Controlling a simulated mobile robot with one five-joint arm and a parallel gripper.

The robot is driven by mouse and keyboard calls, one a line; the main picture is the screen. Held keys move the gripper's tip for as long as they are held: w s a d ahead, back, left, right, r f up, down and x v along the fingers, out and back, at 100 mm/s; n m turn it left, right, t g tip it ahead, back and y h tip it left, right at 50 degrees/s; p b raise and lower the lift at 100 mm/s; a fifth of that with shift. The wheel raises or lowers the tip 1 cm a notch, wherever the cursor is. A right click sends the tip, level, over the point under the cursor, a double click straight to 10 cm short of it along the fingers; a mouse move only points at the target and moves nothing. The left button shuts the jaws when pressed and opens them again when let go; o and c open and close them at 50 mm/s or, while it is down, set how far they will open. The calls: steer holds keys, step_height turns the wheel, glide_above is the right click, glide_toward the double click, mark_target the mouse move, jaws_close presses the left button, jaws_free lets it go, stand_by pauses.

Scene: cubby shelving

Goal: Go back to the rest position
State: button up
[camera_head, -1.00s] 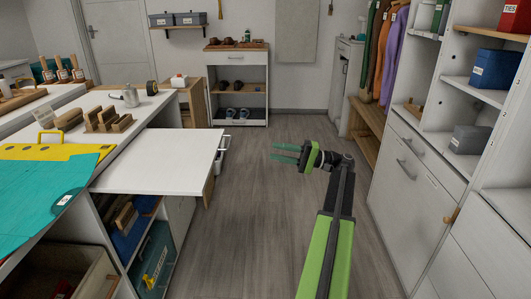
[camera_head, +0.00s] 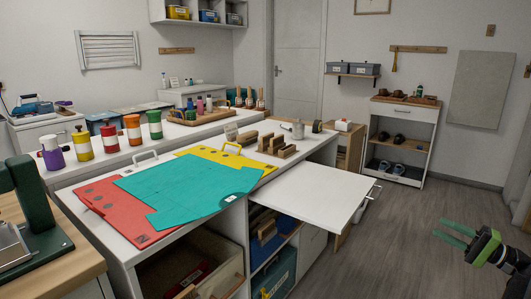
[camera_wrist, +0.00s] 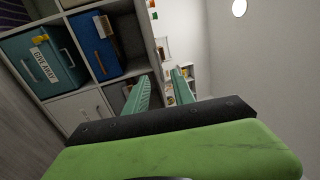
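My gripper (camera_head: 458,236) is at the lower right of the head view, over bare floor, to the right of the white pull-out board (camera_head: 315,192). Its two green fingers are spread apart with nothing between them. The fingers also show in the wrist view (camera_wrist: 160,88), apart and empty. Part of my arm is cut off by the right edge of the head view.
A white workbench holds a teal sheet (camera_head: 185,188), a red folder (camera_head: 105,207) and wooden blocks (camera_head: 275,144). Cubbies below hold a teal bin (camera_head: 275,275). A shoe shelf (camera_head: 400,145) stands at the back. The grey floor (camera_head: 375,245) between is clear.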

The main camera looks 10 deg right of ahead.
steer(key=w+a+f+n+g+h, duration=0.1)
steer(key=w+a+f+g, duration=0.3)
steer(key=w+a+f, duration=0.55)
steer(key=w+a+f+n+g+h, duration=0.1)
steer(key=w+a+f+g, duration=0.3)
steer(key=a, duration=1)
steer(key=s+a+f+n+g+h, duration=0.1)
steer(key=a+f+n+g+h, duration=0.25)
steer(key=a, duration=0.55)
steer(key=s+a+f+n+g+h, duration=0.1)
steer(key=s+a+f+n+h, duration=0.1)
steer(key=a+f+h, duration=0.5)
steer(key=s+a+f+n+g+h, duration=0.15)
steer(key=a+f, duration=0.25)
steer(key=a, duration=0.7)
step_height(320, 180, up, 37)
steer(key=s+g+p, duration=0.1)
steer(key=p, duration=3.6)
steer(key=shift+s+d+r+n+y+p, duration=0.15)
steer(key=shift+s+n+y+p, duration=0.2)
steer(key=shift+n+y, duration=0.05)
